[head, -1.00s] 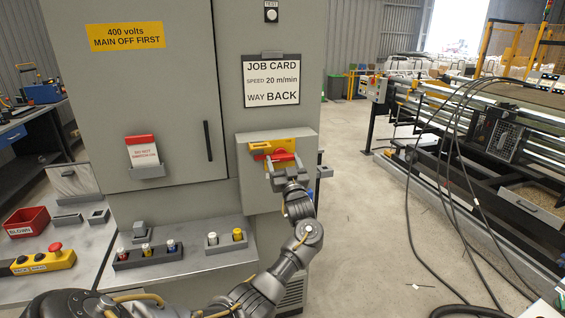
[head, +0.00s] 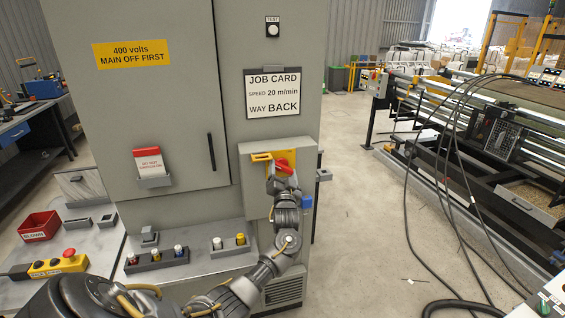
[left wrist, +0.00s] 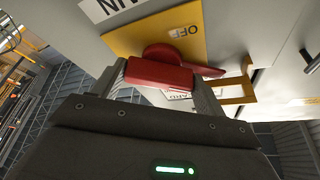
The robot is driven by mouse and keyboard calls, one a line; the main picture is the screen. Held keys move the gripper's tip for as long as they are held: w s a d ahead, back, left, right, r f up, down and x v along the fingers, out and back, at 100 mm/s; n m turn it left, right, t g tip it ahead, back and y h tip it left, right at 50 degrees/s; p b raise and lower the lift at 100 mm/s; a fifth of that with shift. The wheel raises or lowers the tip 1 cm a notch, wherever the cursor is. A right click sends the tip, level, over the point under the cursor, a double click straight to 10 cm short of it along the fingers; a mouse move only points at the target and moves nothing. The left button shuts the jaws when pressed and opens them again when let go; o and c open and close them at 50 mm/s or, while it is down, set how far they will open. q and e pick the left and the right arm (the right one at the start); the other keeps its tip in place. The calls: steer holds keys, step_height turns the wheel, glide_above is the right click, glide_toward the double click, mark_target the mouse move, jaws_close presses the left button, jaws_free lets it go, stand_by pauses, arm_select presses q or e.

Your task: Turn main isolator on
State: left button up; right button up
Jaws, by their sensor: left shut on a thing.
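The main isolator is a yellow plate (head: 262,157) with a red handle (head: 286,160) on the grey box of the cabinet. My left gripper (head: 283,174) is at the handle from below and in front, and hides part of it. In the left wrist view the red handle (left wrist: 158,73) sits between the two fingers, and the gripper (left wrist: 160,80) is shut on it. Behind it the yellow plate (left wrist: 210,20) shows the word OFF near the handle. The handle's exact angle is hard to tell. My right gripper is not in view.
A yellow bracket (left wrist: 238,90) sticks out beside the handle. A job card (head: 272,93) hangs above the isolator box. A shelf with fuse-like parts (head: 157,256) lies below left. Open floor (head: 360,220) and hanging black cables (head: 440,160) are to the right.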

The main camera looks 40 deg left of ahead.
arm_select(q)
steer(key=m+p, duration=0.1)
steer(key=m, duration=0.1)
steer(key=m+h+p, duration=0.1)
steer(key=p, duration=0.1)
steer(key=shift+r+m+t, duration=0.3)
steer(key=shift+m, duration=0.1)
steer(key=m+h+p, duration=0.1)
steer(key=m+h, duration=0.1)
steer(key=m, duration=0.1)
steer(key=shift+s+f, duration=0.1)
steer(key=m+h, duration=0.1)
steer(key=m, duration=0.2)
steer(key=m+g, duration=0.1)
steer(key=m, duration=0.1)
steer(key=shift+m+h+p, duration=0.35)
steer(key=shift+m+h, duration=0.05)
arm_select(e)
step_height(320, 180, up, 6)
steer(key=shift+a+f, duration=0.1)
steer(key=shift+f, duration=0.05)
arm_select(q)
steer(key=shift+g, duration=0.3)
steer(key=o, duration=1)
steer(key=shift+s, duration=0.1)
